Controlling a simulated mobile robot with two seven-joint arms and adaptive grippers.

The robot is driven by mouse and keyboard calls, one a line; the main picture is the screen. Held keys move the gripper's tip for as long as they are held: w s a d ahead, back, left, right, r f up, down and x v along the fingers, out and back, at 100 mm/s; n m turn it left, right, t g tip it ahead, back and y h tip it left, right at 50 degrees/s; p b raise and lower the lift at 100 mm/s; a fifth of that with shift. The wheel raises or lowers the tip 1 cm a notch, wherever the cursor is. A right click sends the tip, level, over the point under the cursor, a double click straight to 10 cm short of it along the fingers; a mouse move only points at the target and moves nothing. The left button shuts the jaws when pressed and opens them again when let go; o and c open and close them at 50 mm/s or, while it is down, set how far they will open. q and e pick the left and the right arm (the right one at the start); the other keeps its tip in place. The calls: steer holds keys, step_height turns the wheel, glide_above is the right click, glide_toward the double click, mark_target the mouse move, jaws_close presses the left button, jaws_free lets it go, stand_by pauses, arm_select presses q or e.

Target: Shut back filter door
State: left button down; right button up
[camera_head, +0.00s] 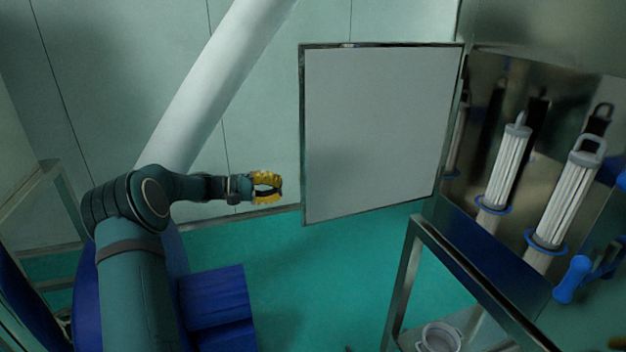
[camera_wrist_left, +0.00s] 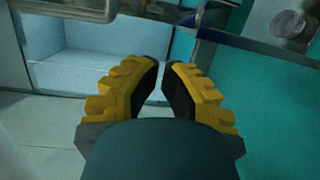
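The filter door (camera_head: 380,130) is a flat pale panel with a thin metal frame. It stands wide open, swung out to the left of the steel filter housing (camera_head: 487,75), and its right edge meets the housing. My left gripper (camera_head: 279,186) has yellow ridged fingers and is left of the door's free edge, apart from it. In the left wrist view my left gripper (camera_wrist_left: 162,68) shows a narrow gap between its fingertips and holds nothing. My right gripper is not in view.
White pleated filters (camera_head: 507,165) with blue rings stand inside the housing. A blue handle (camera_head: 571,280) is at its lower right. A metal frame (camera_head: 408,270) and a white bucket (camera_head: 440,338) are below. Green floor (camera_head: 330,275) is clear under the door.

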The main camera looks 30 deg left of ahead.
mark_target(315, 184)
arm_select(q)
steer(key=shift+m+h, duration=0.4)
steer(key=shift+w+d+r, duration=0.4)
steer(key=shift+w+d, duration=0.2)
steer(key=shift+d, duration=1)
steer(key=shift+w+d+r, duration=0.4)
steer(key=shift+w+d, duration=0.2)
steer(key=shift+d, duration=1)
steer(key=shift+w+d+r, duration=0.4)
steer(key=shift+w+d, duration=0.2)
steer(key=shift+d, duration=1)
steer(key=shift+s, duration=0.1)
